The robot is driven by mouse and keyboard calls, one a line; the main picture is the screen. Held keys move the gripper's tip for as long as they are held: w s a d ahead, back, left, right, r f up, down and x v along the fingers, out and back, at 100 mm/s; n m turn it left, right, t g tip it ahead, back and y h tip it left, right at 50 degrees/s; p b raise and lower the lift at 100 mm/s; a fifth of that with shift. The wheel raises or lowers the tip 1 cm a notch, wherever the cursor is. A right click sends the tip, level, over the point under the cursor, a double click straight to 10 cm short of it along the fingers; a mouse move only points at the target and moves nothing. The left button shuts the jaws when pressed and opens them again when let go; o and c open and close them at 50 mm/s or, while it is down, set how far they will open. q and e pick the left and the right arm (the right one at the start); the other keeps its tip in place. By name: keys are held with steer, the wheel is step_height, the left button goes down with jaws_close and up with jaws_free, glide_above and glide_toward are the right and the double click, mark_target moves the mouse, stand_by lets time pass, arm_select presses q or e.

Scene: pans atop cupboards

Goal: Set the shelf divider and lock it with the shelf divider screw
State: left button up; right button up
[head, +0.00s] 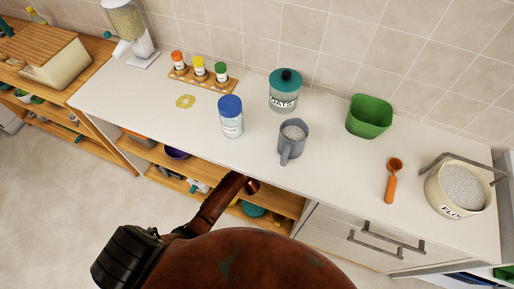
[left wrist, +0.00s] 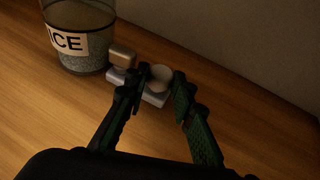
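In the left wrist view, a small silver-grey piece (left wrist: 154,98) with a pale round knob (left wrist: 161,74) and a beige block-like part (left wrist: 122,56) sits on a wooden shelf by the back wall. I cannot tell for sure whether it is the shelf divider or its screw. My left gripper (left wrist: 160,80) is open, with its dark green fingers apart on either side of the pale knob. I cannot tell whether they touch it. In the head view no gripper shows clearly, and no divider or screw can be made out. My right gripper is not in view.
A rice jar (left wrist: 78,40) stands left of the silver piece on the shelf (left wrist: 50,110). In the head view the white counter (head: 330,190) holds an oats jar (head: 284,92), a blue-lidded jar (head: 231,118), a grey jug (head: 292,140), a green tub (head: 369,117) and a flour pot (head: 455,192).

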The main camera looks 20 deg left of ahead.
arm_select(q)
steer(key=shift+o, duration=0.8)
steer(key=shift+s, duration=0.1)
steer(key=v, duration=1.1)
steer(key=shift+s+d, duration=0.1)
steer(key=shift+s, duration=0.15)
steer(key=shift+s+r, duration=0.1)
steer(key=shift+r, duration=0.05)
steer(key=shift+r, duration=0.1)
